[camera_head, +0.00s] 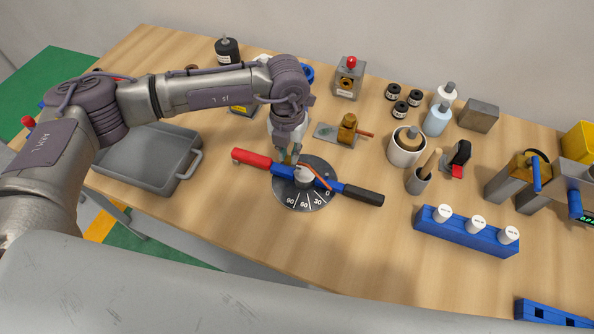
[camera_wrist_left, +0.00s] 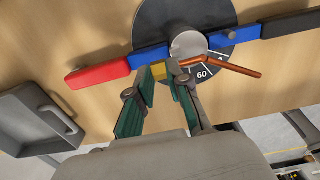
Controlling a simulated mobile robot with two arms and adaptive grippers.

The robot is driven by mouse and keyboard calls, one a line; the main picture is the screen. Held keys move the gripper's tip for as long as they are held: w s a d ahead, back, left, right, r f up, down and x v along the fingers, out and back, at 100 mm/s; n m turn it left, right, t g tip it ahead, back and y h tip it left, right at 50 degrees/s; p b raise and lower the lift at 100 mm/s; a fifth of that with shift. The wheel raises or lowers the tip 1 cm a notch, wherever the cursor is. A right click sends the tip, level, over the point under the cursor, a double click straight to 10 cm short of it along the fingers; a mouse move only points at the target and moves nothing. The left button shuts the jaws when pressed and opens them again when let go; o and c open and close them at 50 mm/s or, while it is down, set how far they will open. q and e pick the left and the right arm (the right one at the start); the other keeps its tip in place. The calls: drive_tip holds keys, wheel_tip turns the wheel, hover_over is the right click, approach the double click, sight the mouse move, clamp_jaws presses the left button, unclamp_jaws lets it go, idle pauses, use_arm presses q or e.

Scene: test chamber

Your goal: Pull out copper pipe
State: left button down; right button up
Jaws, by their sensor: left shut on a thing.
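A bent copper pipe (camera_head: 318,176) lies across the round dial of the pipe bender (camera_head: 297,197), which has a blue body with a red handle and a black handle. The pipe also shows in the left wrist view (camera_wrist_left: 232,67), with its near end running in behind one fingertip. My left gripper (camera_head: 287,157) points down at the bender, beside the dial. In the left wrist view its green-padded fingers (camera_wrist_left: 160,77) are shut on the pipe's end; the exact contact is partly hidden. A yellow piece (camera_wrist_left: 159,70) shows at the fingertips. My right gripper is not in view.
A grey tray (camera_head: 150,160) stands left of the bender. Behind it is a small brass fixture (camera_head: 347,130) with a copper-coloured rod. A white cup (camera_head: 407,146) and a blue rack (camera_head: 466,236) stand to the right.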

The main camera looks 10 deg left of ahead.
use_arm(q)
drive_tip(key=shift+r, duration=0.1)
drive_tip(key=shift+r+p, duration=0.5)
drive_tip(key=shift+r, duration=0.95)
